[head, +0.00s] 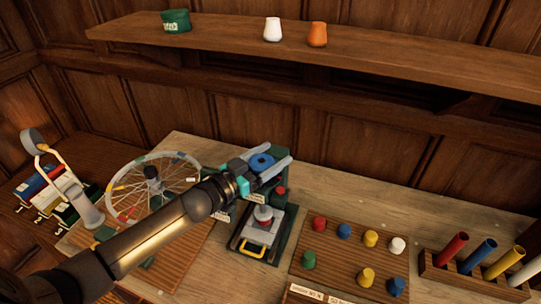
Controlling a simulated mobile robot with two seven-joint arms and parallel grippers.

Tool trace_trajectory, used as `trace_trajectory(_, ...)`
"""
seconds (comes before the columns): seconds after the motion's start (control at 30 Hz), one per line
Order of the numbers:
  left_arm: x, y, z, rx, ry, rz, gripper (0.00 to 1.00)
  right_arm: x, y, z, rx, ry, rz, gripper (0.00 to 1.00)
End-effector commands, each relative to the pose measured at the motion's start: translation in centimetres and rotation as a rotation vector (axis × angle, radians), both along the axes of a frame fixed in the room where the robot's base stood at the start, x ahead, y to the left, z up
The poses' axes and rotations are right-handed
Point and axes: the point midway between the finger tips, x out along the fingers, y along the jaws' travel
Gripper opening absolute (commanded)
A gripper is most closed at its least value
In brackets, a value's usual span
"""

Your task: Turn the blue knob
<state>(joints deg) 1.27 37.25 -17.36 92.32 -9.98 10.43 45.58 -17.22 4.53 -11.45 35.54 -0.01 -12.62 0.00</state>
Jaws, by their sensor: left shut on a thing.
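The blue knob (261,161) is a round disc with a dark centre. It sits at the top of a dark green stand (221,160) on the table. My left gripper (279,154) reaches in from the lower left, with one grey finger on each side of the knob. It is shut on the knob. The gripper and wrist hide part of the stand and whatever lies under the knob. My right gripper is not in view.
Below the knob stands a device (263,229) with a red cap and yellow handle. A spoked wheel (150,185) is at left. Several coloured pegs stand on a board (335,262). A rack (465,282) of coloured tubes is at right. A shelf (380,50) runs above.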

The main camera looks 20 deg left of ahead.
Motion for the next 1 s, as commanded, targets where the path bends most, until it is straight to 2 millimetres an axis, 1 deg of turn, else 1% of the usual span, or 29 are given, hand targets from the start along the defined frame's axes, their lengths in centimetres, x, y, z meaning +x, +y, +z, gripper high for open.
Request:
trace_trajectory(0.07, 0.1, 0.0, 0.3, 0.0, -0.006, 0.001, 0.22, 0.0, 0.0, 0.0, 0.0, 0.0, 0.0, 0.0)
trace_trajectory(0.1, 0.1, 0.0, 0.3, 0.0, -0.006, 0.001, 0.79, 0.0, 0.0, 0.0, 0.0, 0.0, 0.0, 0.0)
trace_trajectory(0.27, 0.1, 0.0, 0.2, -0.001, -0.004, 0.001, 0.97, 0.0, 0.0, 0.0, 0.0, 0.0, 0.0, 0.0)
trace_trajectory(0.3, 0.1, 0.0, 0.2, 0.0, -0.003, 0.001, 1.0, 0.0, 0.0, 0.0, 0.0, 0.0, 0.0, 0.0)
trace_trajectory(0.53, 0.0, 0.0, 0.0, 0.0, -0.001, 0.001, 1.0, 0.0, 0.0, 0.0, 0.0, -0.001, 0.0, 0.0)
trace_trajectory(0.67, -0.5, 0.2, 0.0, 0.0, -0.001, 0.001, 1.0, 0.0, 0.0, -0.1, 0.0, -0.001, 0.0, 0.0)
trace_trajectory(0.77, -1.4, 0.6, -0.1, 0.001, 0.001, 0.001, 1.0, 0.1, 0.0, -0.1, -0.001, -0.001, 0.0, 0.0)
trace_trajectory(1.0, -4.4, 1.8, -0.1, 0.001, 0.002, 0.0, 1.0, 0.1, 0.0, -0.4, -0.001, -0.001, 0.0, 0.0)
